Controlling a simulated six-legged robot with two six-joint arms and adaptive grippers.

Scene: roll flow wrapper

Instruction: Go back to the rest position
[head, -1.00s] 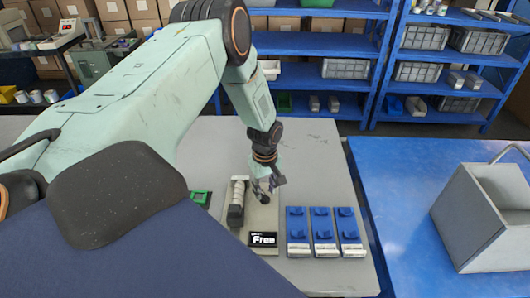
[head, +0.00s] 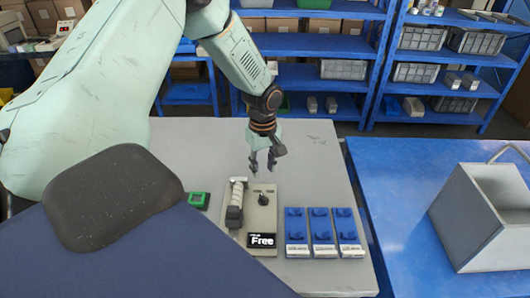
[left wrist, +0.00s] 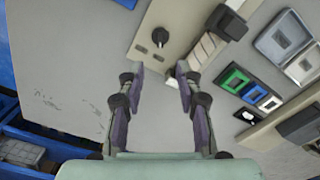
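My left gripper (head: 262,167) hangs above the grey table, over the far end of a beige control plate (head: 262,216). In the left wrist view my left gripper (left wrist: 160,72) has its two fingers spread with nothing between them. A black knob (head: 263,200) stands on the plate, and it also shows beyond the fingertips in the left wrist view (left wrist: 160,37). The fingers are apart from the knob. A light roll-like part with a dark end (head: 236,205) lies along the plate's left side. A black "Free" sign (head: 262,240) is at its near end. My right gripper is not in view.
Several blue blocks (head: 321,230) stand right of the plate. A green-framed item (head: 199,200) is to its left. A blue table (head: 400,200) with a grey bin (head: 485,215) is at the right. Blue shelves (head: 440,60) stand behind. The table's far part is clear.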

